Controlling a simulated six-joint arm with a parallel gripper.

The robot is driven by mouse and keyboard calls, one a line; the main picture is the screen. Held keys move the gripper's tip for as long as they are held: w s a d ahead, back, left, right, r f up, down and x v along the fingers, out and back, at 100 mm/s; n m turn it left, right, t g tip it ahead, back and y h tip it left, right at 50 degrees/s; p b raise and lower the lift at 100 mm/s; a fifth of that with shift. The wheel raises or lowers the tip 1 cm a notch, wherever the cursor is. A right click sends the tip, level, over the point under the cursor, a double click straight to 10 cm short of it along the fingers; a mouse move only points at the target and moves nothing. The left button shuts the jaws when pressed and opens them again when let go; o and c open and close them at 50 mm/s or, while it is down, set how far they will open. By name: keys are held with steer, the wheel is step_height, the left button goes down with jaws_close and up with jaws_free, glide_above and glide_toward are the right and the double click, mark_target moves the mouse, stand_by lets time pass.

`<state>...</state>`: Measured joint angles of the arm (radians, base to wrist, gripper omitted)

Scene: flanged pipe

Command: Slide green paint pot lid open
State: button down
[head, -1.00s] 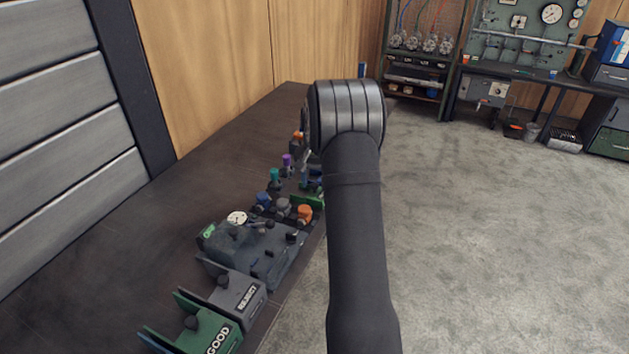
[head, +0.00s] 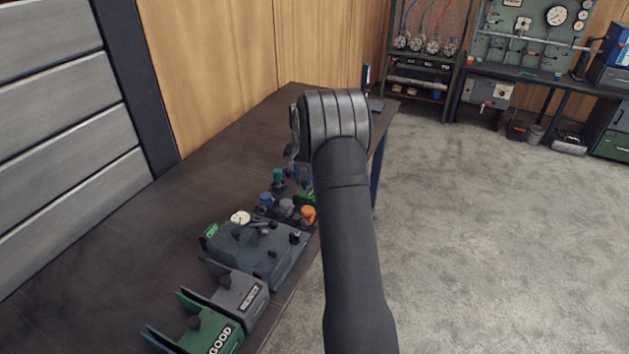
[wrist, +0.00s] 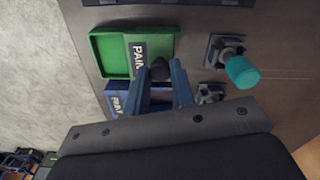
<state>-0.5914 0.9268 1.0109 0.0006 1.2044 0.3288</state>
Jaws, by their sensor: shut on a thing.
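The green paint pot (wrist: 108,55) lies in the upper left of the wrist view, a shallow green box with an open part showing at its left. Its lid (wrist: 166,45), with a dark "PAIN" label, covers the right part. My gripper (wrist: 162,70) has its two blue fingers around the lid's black knob (wrist: 160,68) and is shut on it.
A blue paint pot (wrist: 118,98) sits just below the green one, partly behind my gripper. A teal-capped piece (wrist: 242,72) stands to the right. On the bench, a grey fixture (head: 265,250), a REJECT bin (head: 250,297) and a green GOOD bin (head: 220,340) stand nearer.

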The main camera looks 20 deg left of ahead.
steer(key=shift+a, duration=0.2)
steer(key=c, duration=1.2)
jaws_free()
steer(key=shift+r, duration=0.1)
step_height(320, 180, up, 17)
steer(key=shift+r, duration=0.15)
steer(key=shift+s+d, duration=0.1)
steer(key=s+d, duration=0.8)
steer(key=s, duration=0.5)
steer(key=shift+d, duration=0.3)
